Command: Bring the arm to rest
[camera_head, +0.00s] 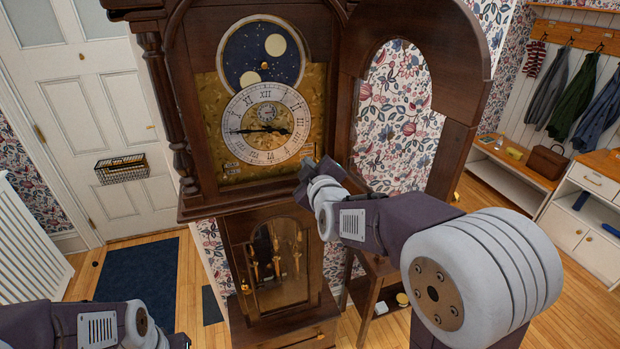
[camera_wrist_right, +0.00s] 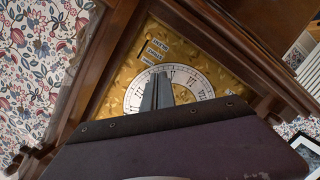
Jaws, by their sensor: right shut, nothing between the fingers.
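The right arm reaches in from the right. Its right gripper (camera_head: 308,168) is shut and empty in front of the lower right of the tall clock's brass face, beside the dial (camera_head: 266,122). In the right wrist view the closed fingers (camera_wrist_right: 158,92) overlap the dial's edge (camera_wrist_right: 203,82); whether they touch it cannot be told. The dial's hands lie nearly level, one pointing left and one right. The hood's arched glass door (camera_head: 458,60) stands swung open to the right. Part of my left arm shows at the lower left; its gripper is out of the picture.
The clock's dark case (camera_head: 240,235) has a glazed lower door showing weights inside. A small wooden table (camera_head: 367,285) stands under the right arm. A white door (camera_head: 105,110), dark mat (camera_head: 140,275) and radiator (camera_head: 28,245) are left. A coat bench (camera_head: 515,172) is right.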

